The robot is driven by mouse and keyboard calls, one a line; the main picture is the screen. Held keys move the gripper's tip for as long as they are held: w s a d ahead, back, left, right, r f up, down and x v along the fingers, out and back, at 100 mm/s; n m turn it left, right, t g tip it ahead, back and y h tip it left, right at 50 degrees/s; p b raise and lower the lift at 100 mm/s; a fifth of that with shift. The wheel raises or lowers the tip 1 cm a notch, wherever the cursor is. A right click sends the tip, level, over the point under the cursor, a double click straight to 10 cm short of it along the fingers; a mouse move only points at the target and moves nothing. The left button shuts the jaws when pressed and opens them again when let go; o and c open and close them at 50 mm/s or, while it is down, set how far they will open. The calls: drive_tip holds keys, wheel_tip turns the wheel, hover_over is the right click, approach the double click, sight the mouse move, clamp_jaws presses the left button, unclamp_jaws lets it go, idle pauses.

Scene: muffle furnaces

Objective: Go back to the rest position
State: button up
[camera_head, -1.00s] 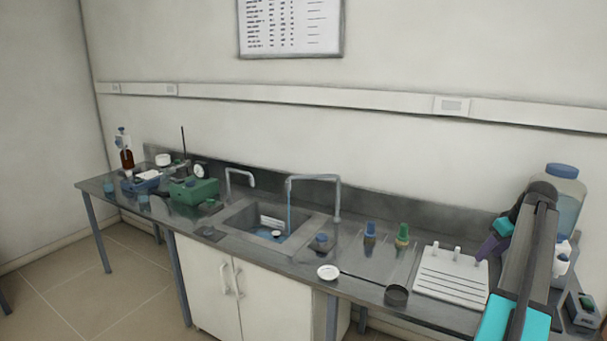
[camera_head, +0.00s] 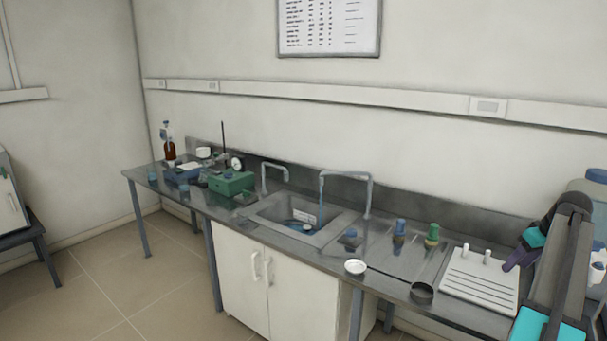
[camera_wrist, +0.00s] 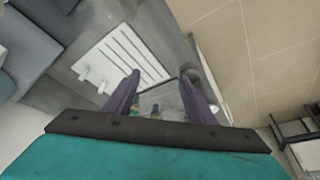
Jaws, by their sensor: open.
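My gripper (camera_wrist: 160,95) shows in the wrist view with its two purple fingers spread apart and nothing between them. In the head view my gripper (camera_head: 515,262) is at the right, at the end of my folded arm, over or in front of the right end of the bench; its exact height above the bench I cannot tell. A white slotted rack (camera_head: 480,283) lies on the bench just left of it, and this rack also shows in the wrist view (camera_wrist: 122,62).
The grey bench (camera_head: 330,262) runs along the wall with a sink (camera_head: 300,218), a green device (camera_head: 231,183), two capped bottles, a white dish (camera_head: 355,267) and a dark round dish (camera_head: 422,293). A large blue-capped bottle stands at the right. The tiled floor (camera_head: 130,285) at the left is clear.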

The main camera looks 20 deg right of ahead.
drive_tip(key=w+a+f+n+g+y+b, duration=0.1)
drive_tip(key=w+a+f+y, duration=0.1)
drive_tip(key=w+a+f, duration=0.65)
drive_tip(key=w+a+f+n+g+y+b, duration=0.1)
drive_tip(key=w+a+f+n+b, duration=0.1)
drive_tip(key=w+a+f, duration=0.65)
drive_tip(key=s+a+f+n+g+y+b, duration=0.1)
drive_tip(key=s+a+f+n+g+b, duration=0.15)
drive_tip(key=a+f, duration=2.25)
drive_tip(key=s+a+f+g+b, duration=0.1)
drive_tip(key=s+a+f+g, duration=0.1)
drive_tip(key=s+a+f, duration=0.7)
drive_tip(key=s+a+f+g+b, duration=0.15)
drive_tip(key=s+a+f, duration=0.4)
drive_tip(key=a, duration=0.65)
drive_tip(key=s+a+f+m+g+h, duration=0.1)
drive_tip(key=s+f, duration=0.3)
drive_tip(key=s, duration=0.5)
drive_tip(key=s+a+f+m+g+h+b, duration=0.1)
drive_tip(key=s+a+f+m+h, duration=0.1)
drive_tip(key=s, duration=0.8)
drive_tip(key=shift+a+f+m+h, duration=0.3)
drive_tip(key=shift+a+f+m, duration=0.3)
drive_tip(key=shift+f, duration=0.55)
